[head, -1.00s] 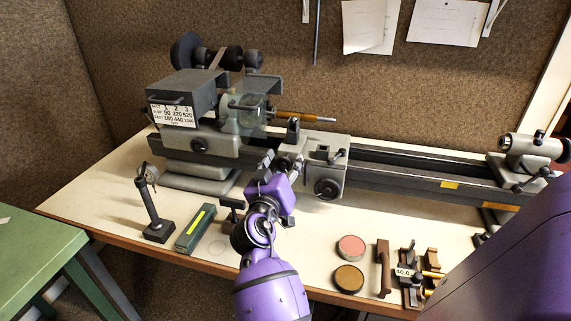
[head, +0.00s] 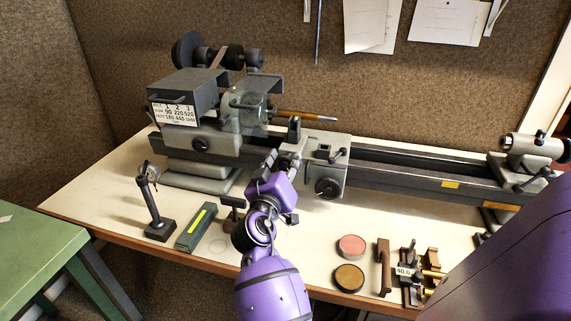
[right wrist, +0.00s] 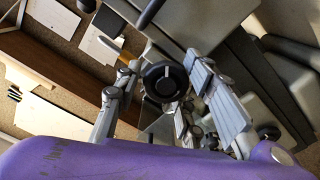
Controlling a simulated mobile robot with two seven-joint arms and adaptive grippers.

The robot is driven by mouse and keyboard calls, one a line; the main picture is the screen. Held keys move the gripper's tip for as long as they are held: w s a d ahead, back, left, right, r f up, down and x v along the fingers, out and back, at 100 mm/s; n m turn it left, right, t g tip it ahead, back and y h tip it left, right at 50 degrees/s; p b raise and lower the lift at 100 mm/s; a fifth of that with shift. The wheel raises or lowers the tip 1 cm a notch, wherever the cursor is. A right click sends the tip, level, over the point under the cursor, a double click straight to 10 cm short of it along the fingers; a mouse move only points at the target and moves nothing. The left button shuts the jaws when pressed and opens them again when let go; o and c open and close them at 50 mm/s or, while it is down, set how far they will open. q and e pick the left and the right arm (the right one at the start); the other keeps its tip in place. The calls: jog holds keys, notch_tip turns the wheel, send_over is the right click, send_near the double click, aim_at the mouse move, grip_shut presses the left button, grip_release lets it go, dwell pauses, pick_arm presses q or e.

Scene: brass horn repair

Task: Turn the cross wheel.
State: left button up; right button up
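The cross wheel is a dark round knob with a pale mark, seen in the right wrist view (right wrist: 163,82). It sits between the spread fingers of my right gripper (right wrist: 160,90), with a gap showing at each side. I cannot tell whether a finger touches it. In the head view my right gripper (head: 281,163) is at the front of the lathe carriage and hides the cross wheel. Another dark handwheel (head: 328,188) is on the carriage front, just right of the gripper. My left gripper is not in view.
The lathe bed (head: 420,178) runs right to the tailstock (head: 530,150). A dial gauge stand (head: 158,228), a green box (head: 196,227) and two round tins (head: 350,246) stand along the bench front. A green table (head: 35,250) is at the left.

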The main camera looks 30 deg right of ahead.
jog(key=shift+o, duration=0.5)
jog(key=shift+s+a, duration=0.15)
jog(key=shift+a, duration=0.1)
jog(key=v, duration=0.7)
